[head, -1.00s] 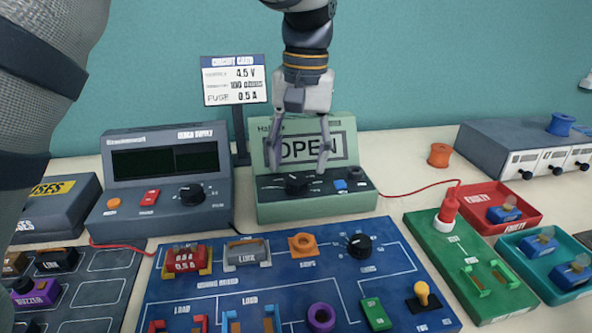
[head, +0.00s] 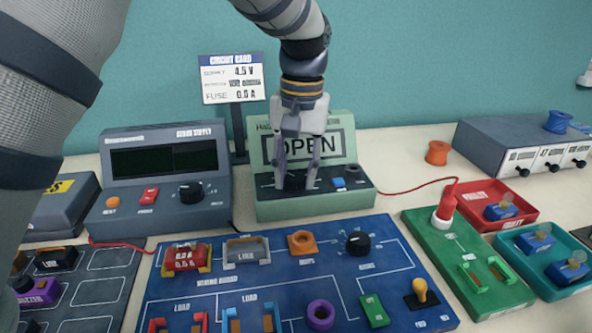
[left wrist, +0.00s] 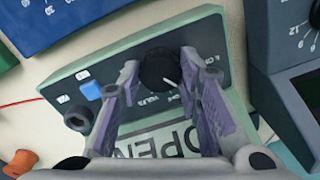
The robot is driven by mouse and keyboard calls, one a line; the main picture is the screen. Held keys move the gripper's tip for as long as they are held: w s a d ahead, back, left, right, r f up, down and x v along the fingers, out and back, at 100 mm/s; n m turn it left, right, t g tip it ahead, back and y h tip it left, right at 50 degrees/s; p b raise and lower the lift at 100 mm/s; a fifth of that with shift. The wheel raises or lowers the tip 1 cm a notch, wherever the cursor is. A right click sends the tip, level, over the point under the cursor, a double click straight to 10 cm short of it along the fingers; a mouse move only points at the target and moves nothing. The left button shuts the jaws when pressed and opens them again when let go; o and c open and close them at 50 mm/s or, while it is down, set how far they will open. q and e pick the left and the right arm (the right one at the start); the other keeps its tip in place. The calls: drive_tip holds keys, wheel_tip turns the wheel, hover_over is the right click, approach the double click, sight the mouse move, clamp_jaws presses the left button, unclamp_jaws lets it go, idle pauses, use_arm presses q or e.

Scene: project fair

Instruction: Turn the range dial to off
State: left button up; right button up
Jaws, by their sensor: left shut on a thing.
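The green meter (head: 300,208) stands at the back middle, and its display reads "OPEN". Its black range dial (left wrist: 158,68) sits on the dark front panel; in the left wrist view a white pointer line shows on it. In the head view the dial (head: 295,181) is partly hidden by the fingers. My left gripper (head: 294,180) points down over the panel, its two fingers on either side of the dial and shut on it. The panel lettering is too small to read surely. My right gripper is not in view.
A blue button (head: 338,183) and a black socket (head: 353,172) sit right of the dial. The bench supply (head: 165,210) stands close on the left. The blue wiring board (head: 290,270) lies in front. A red lead (head: 420,190) runs right to the green board (head: 465,250).

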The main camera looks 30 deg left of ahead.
sight(298, 179)
use_arm(q)
drive_tip(key=shift+m, duration=3.3)
drive_tip(key=o, duration=1.1)
drive_tip(key=shift+o, duration=0.2)
wheel_tip(298, 179, up, 12)
drive_tip(key=shift+s+d, duration=0.15)
drive_tip(key=shift+d, duration=0.15)
